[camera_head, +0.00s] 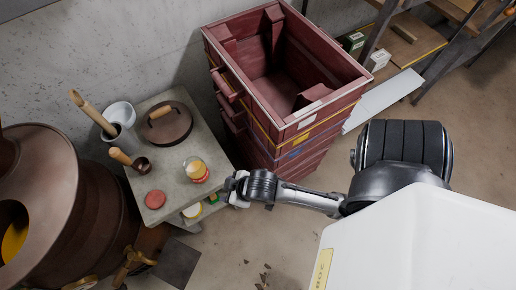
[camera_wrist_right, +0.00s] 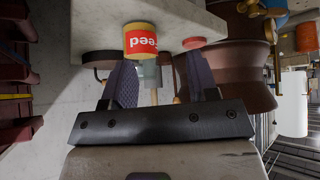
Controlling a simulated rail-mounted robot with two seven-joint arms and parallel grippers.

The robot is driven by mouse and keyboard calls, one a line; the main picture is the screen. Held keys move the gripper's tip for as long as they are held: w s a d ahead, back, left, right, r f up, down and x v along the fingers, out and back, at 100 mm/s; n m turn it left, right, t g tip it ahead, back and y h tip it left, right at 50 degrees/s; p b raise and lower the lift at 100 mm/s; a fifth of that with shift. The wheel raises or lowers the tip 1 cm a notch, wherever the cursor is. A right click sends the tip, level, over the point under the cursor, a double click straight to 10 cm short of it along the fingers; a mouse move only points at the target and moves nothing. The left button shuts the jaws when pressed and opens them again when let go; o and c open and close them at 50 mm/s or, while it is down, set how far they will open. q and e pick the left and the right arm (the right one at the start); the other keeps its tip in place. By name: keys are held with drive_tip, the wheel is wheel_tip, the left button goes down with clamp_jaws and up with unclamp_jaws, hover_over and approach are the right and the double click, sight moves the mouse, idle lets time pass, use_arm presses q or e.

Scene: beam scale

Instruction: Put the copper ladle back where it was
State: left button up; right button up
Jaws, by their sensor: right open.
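The copper ladle (camera_head: 142,164) lies on the grey stone-topped stand (camera_head: 180,182) in the head view. Its dark bowl is to the right and its wooden handle (camera_head: 120,156) points up and left. My right gripper (camera_head: 234,187) is at the right edge of the stand, apart from the ladle, with a jar between and behind them. In the right wrist view its fingers (camera_wrist_right: 160,84) are spread with nothing gripped. The ladle cannot be clearly made out there. My left gripper is not in view.
A labelled jar (camera_head: 195,169) stands close to my right gripper. Stacked red crates (camera_head: 290,130) rise behind; a copper vessel (camera_head: 60,190) is left.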

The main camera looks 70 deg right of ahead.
drive_tip(key=s+g, duration=0.3)
drive_tip(key=s, duration=0.7)
drive_tip(key=shift+d+f+n+g, duration=0.2)
drive_tip(key=shift+d+n+g, duration=0.1)
drive_tip(key=shift+g, duration=0.1)
